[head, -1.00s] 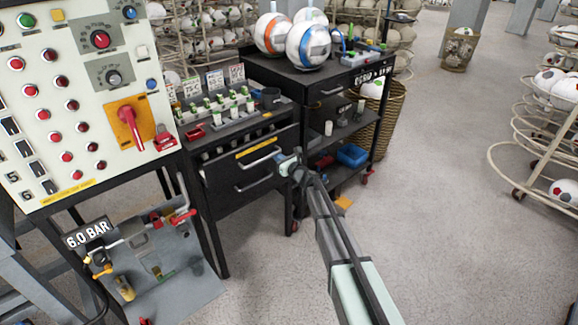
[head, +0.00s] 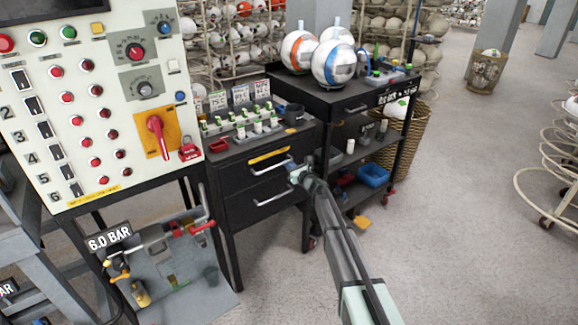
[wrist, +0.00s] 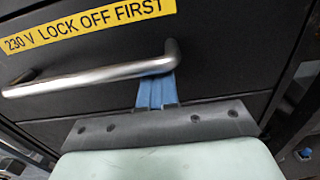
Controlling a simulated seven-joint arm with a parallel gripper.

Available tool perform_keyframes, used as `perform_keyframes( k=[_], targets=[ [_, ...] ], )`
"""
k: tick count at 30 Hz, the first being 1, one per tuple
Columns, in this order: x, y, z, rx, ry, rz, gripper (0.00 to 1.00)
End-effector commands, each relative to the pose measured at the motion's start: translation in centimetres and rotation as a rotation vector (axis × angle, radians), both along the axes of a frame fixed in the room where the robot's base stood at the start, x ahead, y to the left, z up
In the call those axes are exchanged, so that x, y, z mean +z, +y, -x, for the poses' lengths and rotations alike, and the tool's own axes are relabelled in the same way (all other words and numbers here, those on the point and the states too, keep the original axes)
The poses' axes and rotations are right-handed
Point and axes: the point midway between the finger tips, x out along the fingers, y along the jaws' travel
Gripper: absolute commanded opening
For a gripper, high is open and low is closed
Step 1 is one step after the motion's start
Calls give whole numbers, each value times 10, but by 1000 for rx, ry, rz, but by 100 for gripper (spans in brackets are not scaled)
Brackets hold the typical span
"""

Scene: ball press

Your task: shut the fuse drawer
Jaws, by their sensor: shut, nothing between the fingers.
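The fuse drawer (head: 262,170) is the dark upper drawer of the bench cabinet, with a yellow label and a bar handle. In the head view its front looks about level with the lower drawer, and no open drawer inside shows. In the wrist view the label on the fuse drawer (wrist: 85,62) reads "230 V LOCK OFF FIRST". My gripper (head: 294,172) is shut and empty at the right part of the drawer front. Its blue fingertips (wrist: 157,88) are at the drawer face, just below the handle's right end (wrist: 172,52); contact is hard to tell.
A control panel (head: 100,130) with a red switch stands left. Small fuse parts and cards sit on the bench top (head: 285,135). A black cart (head: 385,95) with balls stands right of the cabinet.

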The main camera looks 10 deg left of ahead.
Motion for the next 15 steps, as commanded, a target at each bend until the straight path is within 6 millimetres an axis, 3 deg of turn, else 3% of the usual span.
perform_keyframes(
  k=[1, 5, 15],
  targets=[
    [3, 8, -8, 4, -4, -4, 0],
    [3, 4, -4, 4, -4, -5, 0],
    [3, -42, 43, -1, -1, -2, 0]
  ],
)
